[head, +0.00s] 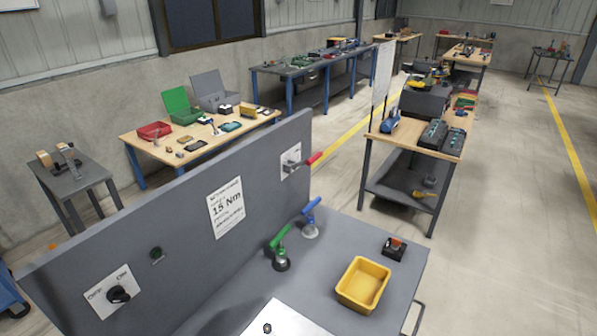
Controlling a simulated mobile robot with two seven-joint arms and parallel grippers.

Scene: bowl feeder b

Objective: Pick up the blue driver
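The blue driver (312,211) stands on the near grey workbench, close to the upright back panel (150,240). Its blue upper part is angled and its lower end meets a pale round base. A similar green driver (280,238) stands just to its left and nearer, on a dark round base. Neither of my grippers shows in the head view.
A yellow bin (363,284) and a small dark box with an orange top (394,248) stand right of the drivers. A pale plate (290,318) lies in front. The panel carries a red-handled lever (300,162), a 15 Nm sign (226,208) and a knob (118,294).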

